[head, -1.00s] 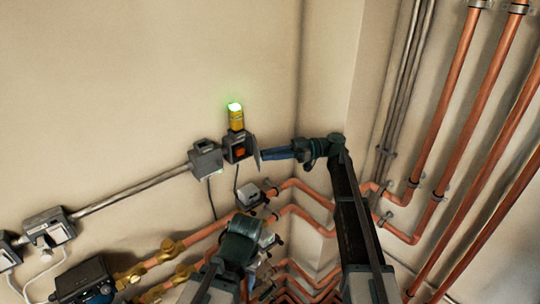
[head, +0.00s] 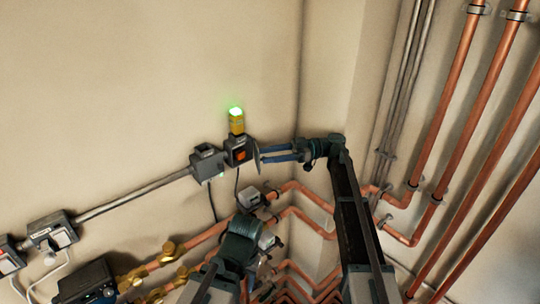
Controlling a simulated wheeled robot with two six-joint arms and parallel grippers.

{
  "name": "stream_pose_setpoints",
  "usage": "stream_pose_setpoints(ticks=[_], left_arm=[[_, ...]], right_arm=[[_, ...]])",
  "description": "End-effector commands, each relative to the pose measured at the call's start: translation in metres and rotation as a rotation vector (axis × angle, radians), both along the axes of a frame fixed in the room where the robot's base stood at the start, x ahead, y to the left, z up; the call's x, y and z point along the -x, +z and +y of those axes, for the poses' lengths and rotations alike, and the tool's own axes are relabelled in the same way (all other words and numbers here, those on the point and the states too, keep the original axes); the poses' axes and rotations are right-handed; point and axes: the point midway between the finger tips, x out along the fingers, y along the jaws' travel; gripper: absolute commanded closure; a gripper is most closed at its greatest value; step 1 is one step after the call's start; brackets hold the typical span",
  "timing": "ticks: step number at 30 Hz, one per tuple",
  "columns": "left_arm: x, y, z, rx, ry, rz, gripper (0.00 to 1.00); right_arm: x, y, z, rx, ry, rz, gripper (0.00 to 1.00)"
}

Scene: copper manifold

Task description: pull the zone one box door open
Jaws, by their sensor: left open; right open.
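The small dark box (head: 238,150) on the wall has an orange part inside and a yellow lamp (head: 236,122) glowing green above it. I take it for the zone one box, but I cannot read a label. Its thin grey door (head: 257,156) stands out from the box's right side, swung open and seen nearly edge-on. My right gripper (head: 264,154) is open, with its blue fingers spread just right of the door's edge. I cannot tell whether a finger touches it. My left arm is at the bottom middle; its fingers do not show clearly.
A second grey box (head: 207,163) sits on the wall at left, joined to a conduit (head: 130,193). Copper pipes (head: 300,190) and pale valve heads (head: 250,198) lie below. Vertical copper pipes (head: 455,100) stand at right. The wall above is bare.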

Motion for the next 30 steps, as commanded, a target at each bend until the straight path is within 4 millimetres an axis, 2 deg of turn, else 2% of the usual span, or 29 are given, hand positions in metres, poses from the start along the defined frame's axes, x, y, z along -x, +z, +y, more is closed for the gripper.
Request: stream_pose_setpoints(ticks=[1,5,6,9,21,25,30], left_arm=[[0.000,0.011,0.000,0.000,0.001,0.000,0.47],[0.000,0.030,0.000,0.000,0.011,0.000,0.47],[0.000,0.023,0.000,0.000,0.011,0.000,0.47],[0.000,0.025,0.000,0.000,0.012,0.000,0.47],[0.000,0.033,0.000,0.001,0.018,0.000,0.47],[0.000,0.035,0.000,0.001,0.020,-0.001,0.47],[0.000,0.035,0.000,0.001,0.020,-0.001,0.47]], right_arm=[[0.000,0.011,0.000,0.000,0.000,0.000,0.47],[0.000,0.030,0.000,0.000,0.001,0.000,0.47],[0.017,0.023,0.001,0.000,0.001,0.000,0.47],[0.042,0.025,0.002,0.000,0.001,0.000,0.47],[0.135,0.033,0.006,0.000,0.001,0.000,0.47],[0.154,0.035,0.006,0.000,0.001,0.000,0.47],[0.161,0.035,0.006,0.000,0.001,0.000,0.47]])
